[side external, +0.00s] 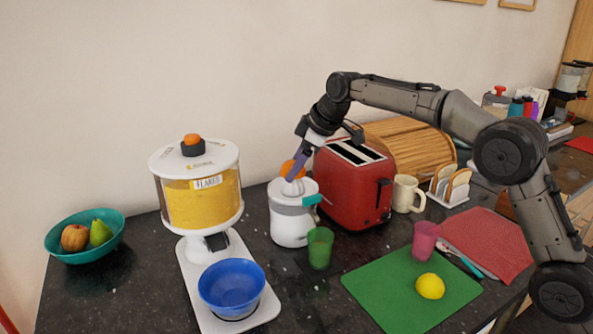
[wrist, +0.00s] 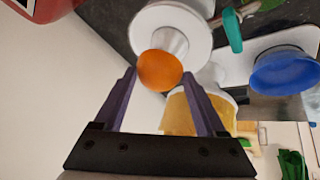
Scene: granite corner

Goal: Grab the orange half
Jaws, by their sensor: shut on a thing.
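The orange half (side external: 291,170) shows just above the cone of the white juicer (side external: 291,227) with its teal spout. I cannot tell whether it touches the cone. In the wrist view the orange half (wrist: 160,71) sits between my two purple fingertips. My gripper (side external: 296,166) points down at the juicer and is shut on the orange half. In the wrist view my gripper (wrist: 159,73) has a finger on either side of it, and the juicer (wrist: 196,20) lies behind it.
A red toaster (side external: 352,190) stands close on the right. A cereal dispenser (side external: 202,195) with a blue bowl (side external: 231,287) stands on the left. A green cup (side external: 320,248) is in front of the juicer. A green board (side external: 385,292) holds a lemon (side external: 430,286).

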